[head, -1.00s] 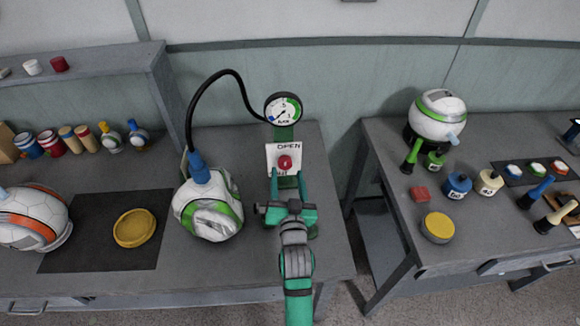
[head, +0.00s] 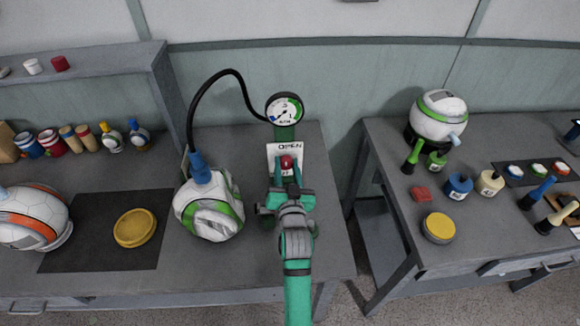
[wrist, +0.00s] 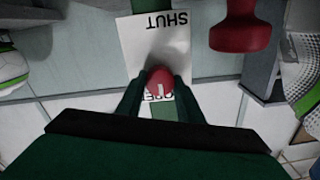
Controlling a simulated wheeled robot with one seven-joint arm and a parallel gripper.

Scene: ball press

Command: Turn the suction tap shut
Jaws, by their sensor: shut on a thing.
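My gripper (head: 288,172) is shut on the knob, a finger on each side. In the wrist view the knob (wrist: 160,80) sits between my fingertips (wrist: 160,92). A pale mark on the knob points towards the partly covered OPEN end. SHUT reads upside down at the plate's other end (wrist: 150,40). In the head view my gripper hides the plate's lower part.
A round gauge (head: 284,108) stands just above the plate. A black hose (head: 191,100) runs from it to a crumpled white and green ball (head: 208,207) left of my gripper. A yellow disc (head: 134,228) lies on a dark mat (head: 85,252). A second bench stands right, across a gap.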

